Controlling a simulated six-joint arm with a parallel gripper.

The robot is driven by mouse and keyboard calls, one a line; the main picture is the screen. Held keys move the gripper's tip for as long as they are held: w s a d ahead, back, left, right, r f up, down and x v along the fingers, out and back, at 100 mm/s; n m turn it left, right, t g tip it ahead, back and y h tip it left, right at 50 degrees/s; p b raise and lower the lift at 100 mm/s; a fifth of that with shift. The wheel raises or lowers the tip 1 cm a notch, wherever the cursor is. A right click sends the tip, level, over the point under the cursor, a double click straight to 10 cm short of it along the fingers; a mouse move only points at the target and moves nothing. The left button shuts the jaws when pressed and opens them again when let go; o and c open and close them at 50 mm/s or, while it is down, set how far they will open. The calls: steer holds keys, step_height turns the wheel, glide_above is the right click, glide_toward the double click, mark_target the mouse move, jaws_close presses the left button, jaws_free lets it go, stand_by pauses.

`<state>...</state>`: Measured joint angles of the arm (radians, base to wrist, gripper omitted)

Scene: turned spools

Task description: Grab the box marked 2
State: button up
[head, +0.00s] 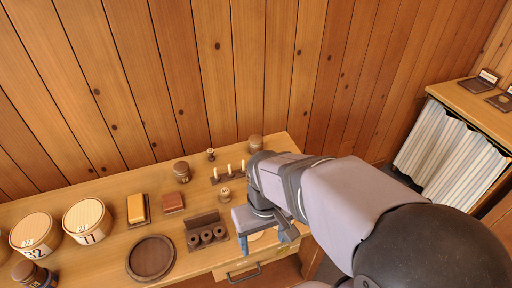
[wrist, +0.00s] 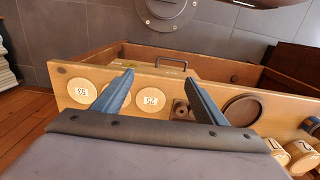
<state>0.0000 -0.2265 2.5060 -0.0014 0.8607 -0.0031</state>
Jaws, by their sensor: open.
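Two round wooden boxes with pale lids stand at the left of the table in the head view. The left box (head: 34,232) has a dark number that looks like 32 or a 2, hard to read. The right box (head: 87,218) looks marked 17. Round boxes also show at the lower right of the wrist view (wrist: 301,155), cut off by the edge. My gripper (head: 267,240) is far to their right, over the table's front right part. In the wrist view its two blue fingers (wrist: 160,75) are apart with nothing held between them.
A round brown tray (head: 151,258), a spool rack (head: 206,232), a yellow block (head: 138,208) and a red-brown block (head: 173,202) stand between. Pale numbered discs (wrist: 152,100) lie below my gripper. A drawer handle (head: 244,275) is at the front. A plank wall (head: 200,80) rises behind.

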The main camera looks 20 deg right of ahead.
steer(key=r, duration=0.2)
steer(key=t+b, duration=0.8)
steer(key=t, duration=0.7)
glide_above(257, 140)
steer(key=s, duration=0.2)
steer(key=f, duration=0.1)
step_height(257, 140, down, 10)
steer(key=shift+s+r+p, duration=0.1)
steer(key=shift+r+p, duration=0.1)
steer(key=shift+p, duration=0.2)
steer(key=shift+f, duration=0.35)
steer(key=shift+p+x, duration=1.05)
steer(key=shift+x, duration=2.6)
steer(key=shift+f, duration=0.1)
steer(key=c, duration=1.1)
